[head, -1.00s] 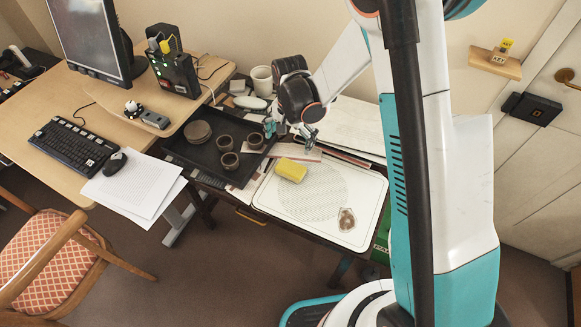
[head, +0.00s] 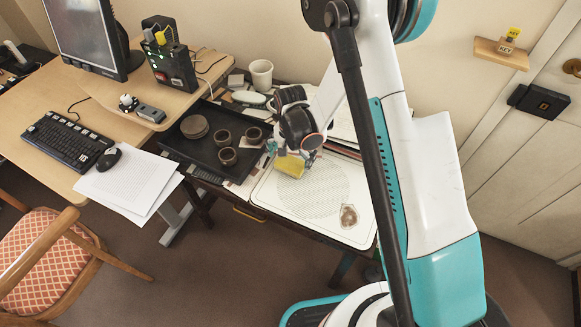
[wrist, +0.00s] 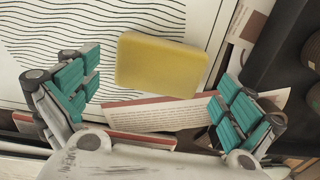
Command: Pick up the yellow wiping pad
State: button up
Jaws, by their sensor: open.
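The yellow wiping pad (head: 290,166) lies on the white patterned tray (head: 318,216), near its back left edge. In the wrist view the pad (wrist: 161,64) is a plain yellow block with rounded corners, lying beyond the fingertips. My gripper (wrist: 158,95) is open, with a teal-padded finger on each side of the pad's near end; neither finger visibly touches it. In the head view my gripper (head: 298,152) is right at the pad and covers its back part.
A black tray (head: 180,152) with brown cups and a dish stands just left. Papers and a booklet (wrist: 160,113) lie under the gripper. A small brownish item (head: 348,216) sits at the white tray's front right. The tray's middle is clear.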

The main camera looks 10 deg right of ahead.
aim_at(290, 162)
notch_tip(290, 162, down, 2)
jog(key=shift+f, duration=0.2)
jog(key=c, duration=0.9)
jog(key=shift+c, duration=0.2)
notch_tip(290, 162, up, 20)
jog(key=p, duration=0.6)
